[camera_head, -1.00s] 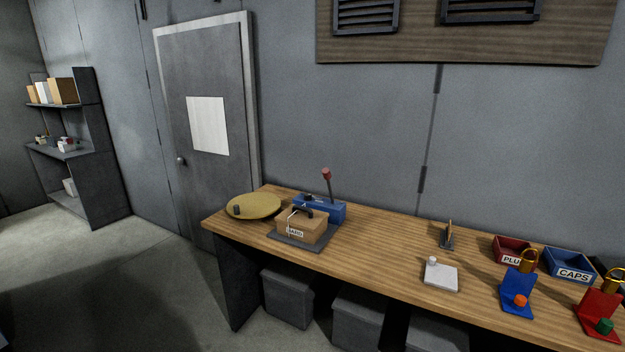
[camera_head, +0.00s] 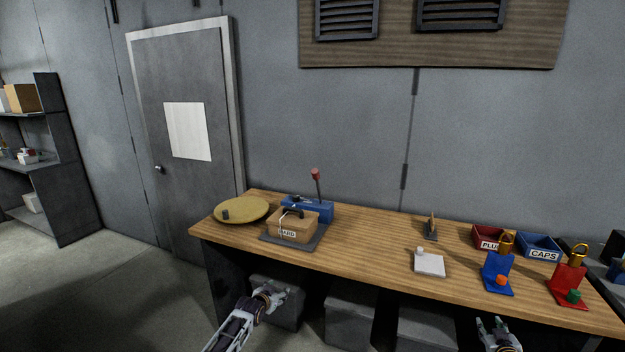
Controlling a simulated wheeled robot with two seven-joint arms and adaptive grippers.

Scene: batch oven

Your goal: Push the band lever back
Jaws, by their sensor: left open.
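The band lever (camera_head: 317,184) is a dark rod with a red knob, standing nearly upright from a blue base (camera_head: 318,211) at the back left of the wooden bench.
A round tan disc (camera_head: 243,209) lies left of the box. To the right are a white block (camera_head: 430,264), a blue stand (camera_head: 497,275), a red stand (camera_head: 568,284), a red bin (camera_head: 489,237) and a blue CAPS bin (camera_head: 539,247). Grey bins (camera_head: 350,318) stand under the bench.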

